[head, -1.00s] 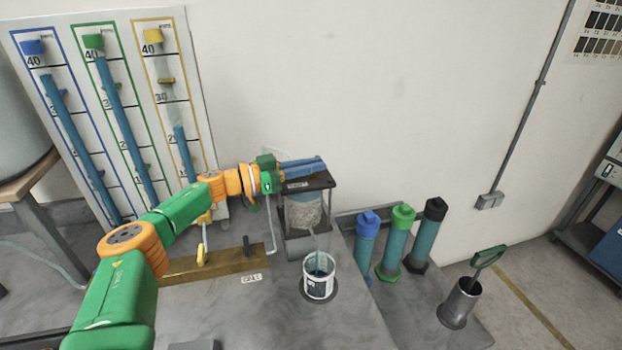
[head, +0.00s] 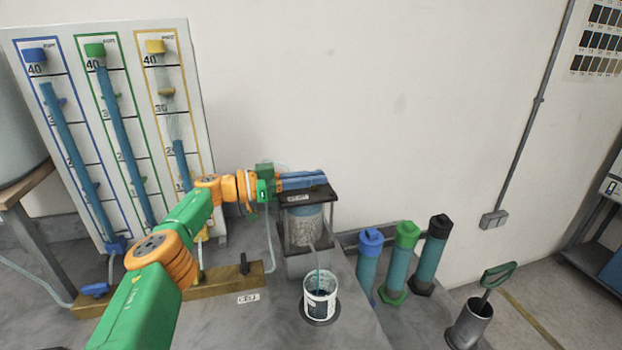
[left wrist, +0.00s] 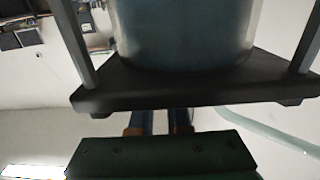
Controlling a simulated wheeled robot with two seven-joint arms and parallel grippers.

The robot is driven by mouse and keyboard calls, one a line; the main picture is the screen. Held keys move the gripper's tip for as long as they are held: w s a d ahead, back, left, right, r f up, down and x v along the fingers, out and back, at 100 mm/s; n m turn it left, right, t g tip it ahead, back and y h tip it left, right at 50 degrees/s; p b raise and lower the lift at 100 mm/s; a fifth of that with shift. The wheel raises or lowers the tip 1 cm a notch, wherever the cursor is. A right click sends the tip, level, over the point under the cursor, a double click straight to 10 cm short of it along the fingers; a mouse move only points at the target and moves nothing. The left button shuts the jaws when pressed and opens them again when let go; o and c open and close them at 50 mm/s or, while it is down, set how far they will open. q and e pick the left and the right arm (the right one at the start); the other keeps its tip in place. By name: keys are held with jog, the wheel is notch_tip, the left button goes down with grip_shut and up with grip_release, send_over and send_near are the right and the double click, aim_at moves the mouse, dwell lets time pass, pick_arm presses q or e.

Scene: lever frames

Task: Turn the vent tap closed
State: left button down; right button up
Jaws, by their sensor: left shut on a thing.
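The test cell, a clear cylinder (head: 304,228) of grey grains with blue water above, stands under a black lid plate (head: 318,194) with a small label. My left gripper (head: 322,177) lies level just over this lid, its blue fingers pointing right. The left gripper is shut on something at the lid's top. I take this for the vent tap, but the fingers hide it. In the left wrist view the lid (left wrist: 180,88) appears upside down, with the fingers (left wrist: 160,122) running behind it. My right gripper is not in view.
A beaker (head: 320,298) catches water below the cell. Blue, green and black-capped cylinders (head: 400,262) stand to the right, with a scoop in a grey pot (head: 470,322). A manometer board (head: 128,120) and a brass bar (head: 225,282) with a black lever are left.

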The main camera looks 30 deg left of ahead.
aim_at(285, 193)
pick_arm(q)
jog(key=c, duration=1.1)
grip_release()
jog(key=shift+d, duration=0.1)
jog(key=shift+o, duration=1.1)
jog(key=shift+w+d, duration=0.1)
jog(key=shift+w, duration=0.1)
jog(key=b+v, duration=0.2)
jog(key=v, duration=0.4)
jog(key=shift+s+f, duration=0.15)
jog(key=shift+f, duration=0.05)
jog(key=shift+s+a+r, duration=0.15)
jog(key=shift+s+a, duration=0.2)
jog(key=shift+a, duration=0.1)
jog(key=shift+w, duration=0.1)
